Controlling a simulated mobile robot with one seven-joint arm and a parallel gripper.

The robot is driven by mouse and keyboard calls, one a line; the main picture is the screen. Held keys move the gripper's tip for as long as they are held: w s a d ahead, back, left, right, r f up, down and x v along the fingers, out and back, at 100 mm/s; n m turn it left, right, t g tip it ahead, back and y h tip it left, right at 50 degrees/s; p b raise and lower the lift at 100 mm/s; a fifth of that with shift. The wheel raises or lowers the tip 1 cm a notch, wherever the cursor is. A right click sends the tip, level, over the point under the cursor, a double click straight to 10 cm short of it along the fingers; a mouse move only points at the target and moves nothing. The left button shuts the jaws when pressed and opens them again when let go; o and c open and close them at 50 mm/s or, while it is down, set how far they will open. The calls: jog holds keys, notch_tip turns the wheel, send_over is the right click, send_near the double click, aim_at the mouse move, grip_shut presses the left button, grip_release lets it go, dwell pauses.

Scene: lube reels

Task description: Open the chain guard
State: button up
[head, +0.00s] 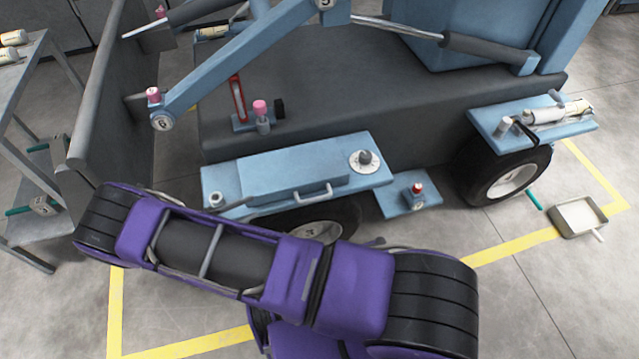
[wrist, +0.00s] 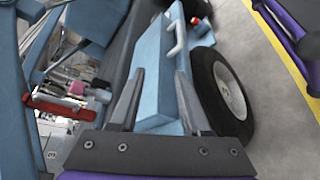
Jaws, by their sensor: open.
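The likely chain guard is a long blue box-shaped cover (head: 290,172) on the side of the blue and grey machine, above a wheel. A pale bar handle (head: 313,193) is on its front side. In the wrist view the blue cover (wrist: 152,62) lies ahead of and between my fingers, with the handle (wrist: 178,38) farther off, near its far end. My gripper (wrist: 159,73) is open, with nothing held. Whether the fingers touch the cover is not clear. In the head view my purple arm crosses the foreground, and I cannot make out the gripper there.
A round dial (head: 365,160) sits right of the cover, and a red-topped knob (head: 417,190) on a lower step. A red lever (head: 238,100) stands behind. A grey shelf (head: 30,150) is at left. A tray (head: 578,217) lies on the floor at right.

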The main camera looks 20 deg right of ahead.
send_near(310, 201)
jog(key=x, duration=1.2)
jog(key=shift+s, duration=0.1)
grip_shut()
dwell(1.0)
